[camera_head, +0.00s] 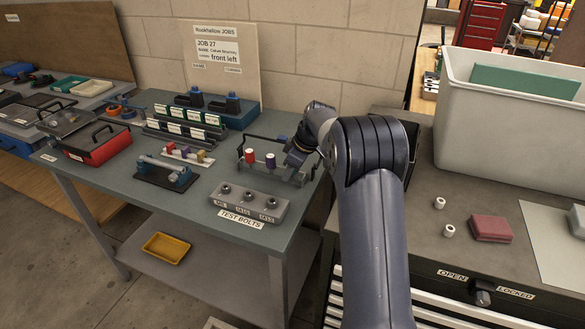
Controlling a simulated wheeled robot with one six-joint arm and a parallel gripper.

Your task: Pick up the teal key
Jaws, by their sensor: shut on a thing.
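My gripper (293,158) is at the right end of a dark wire-handled caddy (247,169) on the workbench. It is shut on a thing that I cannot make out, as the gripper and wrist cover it. A red-topped piece (249,157) and a purple-topped piece (270,160) stand upright in the caddy, left of my gripper. I cannot pick out a teal key for certain. A small white rack (188,156) with coloured pieces stands further left on the bench. A grey-blue part (178,176) lies on a black plate in front of it.
A grey block with several holes (247,203), labelled TEST BOLTS, is at the bench's front. A red toolbox (98,143) stands left, and labelled dark racks (183,127) stand behind. At right, a grey bin (505,105) and a red block (491,228) rest on a cabinet.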

